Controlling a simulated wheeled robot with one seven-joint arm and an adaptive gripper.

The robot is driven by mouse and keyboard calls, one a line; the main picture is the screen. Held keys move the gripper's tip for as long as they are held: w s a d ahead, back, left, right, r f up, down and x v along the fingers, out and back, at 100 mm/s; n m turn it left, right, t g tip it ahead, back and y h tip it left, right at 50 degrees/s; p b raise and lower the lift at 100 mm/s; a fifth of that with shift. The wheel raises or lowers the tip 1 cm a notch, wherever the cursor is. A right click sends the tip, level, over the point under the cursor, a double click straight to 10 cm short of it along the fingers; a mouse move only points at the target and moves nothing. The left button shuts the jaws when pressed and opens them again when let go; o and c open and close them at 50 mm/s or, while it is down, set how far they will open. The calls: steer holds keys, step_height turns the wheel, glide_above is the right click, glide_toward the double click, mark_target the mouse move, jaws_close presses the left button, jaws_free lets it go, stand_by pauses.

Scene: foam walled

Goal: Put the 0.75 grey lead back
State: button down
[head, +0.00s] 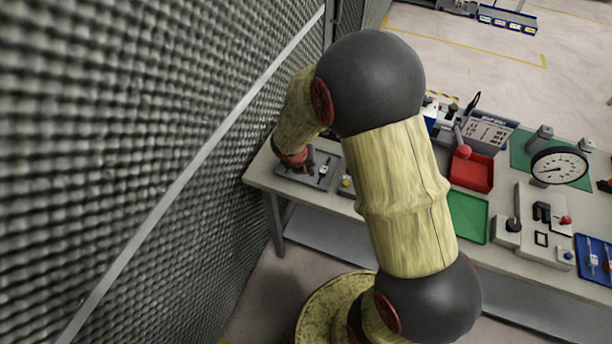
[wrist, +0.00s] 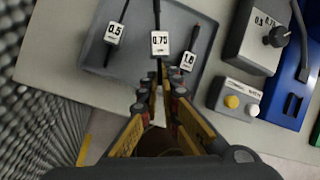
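A grey tray (wrist: 132,62) lies on the bench at its left end; it also shows in the head view (head: 315,184). Three dark leads with white labels lie in it in the wrist view: the 0.5 lead (wrist: 114,33) at left, the 0.75 lead (wrist: 160,43) in the middle and the 1.0 lead (wrist: 188,60) at right. My gripper (wrist: 160,92) is at the tray's near edge. Its fingertips stand apart, one on each side of the 0.75 lead's lower end, with a narrow gap visible. The fingers partly hide that end. In the head view my gripper (head: 307,162) is low over the tray.
A box with a dark knob (wrist: 277,36) and a small box with yellow and white buttons (wrist: 238,100) stand right of the tray. A foam wall (head: 130,130) runs close on the left. Red (head: 472,172) and green trays (head: 468,215) lie further right.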

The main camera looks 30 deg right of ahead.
mark_target(308, 177)
steer(key=shift+w+a+f+b, duration=0.15)
steer(key=shift+f+b, duration=0.35)
steer(key=shift+f, duration=0.5)
steer(key=shift+w+d+f+b, duration=0.15)
steer(key=shift+f+b, duration=0.3)
steer(key=shift+f, duration=0.5)
steer(key=shift+a, duration=0.1)
steer(key=shift+f, duration=0.15)
steer(key=c, duration=2)
jaws_free()
steer(key=shift+c, duration=0.2)
